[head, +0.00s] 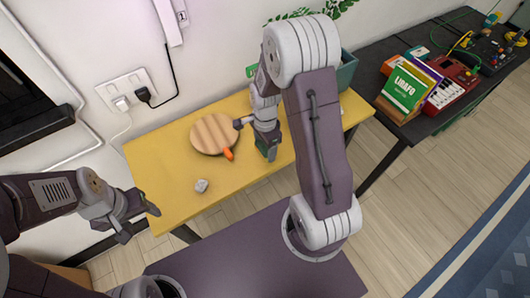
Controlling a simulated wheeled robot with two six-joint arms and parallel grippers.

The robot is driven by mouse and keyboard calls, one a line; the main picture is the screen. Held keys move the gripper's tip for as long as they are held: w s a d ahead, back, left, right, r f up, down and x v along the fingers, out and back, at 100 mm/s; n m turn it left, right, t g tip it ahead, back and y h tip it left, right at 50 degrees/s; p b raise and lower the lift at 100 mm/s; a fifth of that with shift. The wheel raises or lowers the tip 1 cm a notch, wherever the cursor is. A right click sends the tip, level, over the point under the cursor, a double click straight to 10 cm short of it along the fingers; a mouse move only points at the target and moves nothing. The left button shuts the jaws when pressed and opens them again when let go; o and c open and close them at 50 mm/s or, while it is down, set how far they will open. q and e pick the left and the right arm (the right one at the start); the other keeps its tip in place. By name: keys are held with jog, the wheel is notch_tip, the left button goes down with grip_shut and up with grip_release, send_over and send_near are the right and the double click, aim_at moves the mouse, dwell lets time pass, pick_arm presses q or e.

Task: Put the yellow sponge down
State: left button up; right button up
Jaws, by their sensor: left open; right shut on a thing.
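My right gripper (256,142) is over the yellow table (180,180), just right of a round wooden board (208,133). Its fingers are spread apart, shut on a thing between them. That thing is mostly hidden by the gripper and blends with the table; I cannot make out a clear yellow sponge outline. A dark green patch shows by the right-hand finger. I cannot tell whether the held thing touches the table. My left gripper (139,222) is open and empty, at the table's left front corner.
A small orange thing (228,154) lies at the board's edge. A crumpled grey-white lump (201,186) lies near the table's front. A teal planter (346,70) stands at the back right. A dark table (440,120) stands further right. The table's front middle is bare.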

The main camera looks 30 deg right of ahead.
aim_at(265, 153)
notch_tip(265, 153, down, 4)
jog(key=shift+s+r, duration=0.1)
jog(key=shift+r, duration=0.1)
jog(key=shift+f, duration=0.25)
jog(key=shift+f+b, duration=0.15)
jog(key=shift+b, duration=0.2)
jog(key=o, duration=1.4)
jog(key=shift+o, duration=0.2)
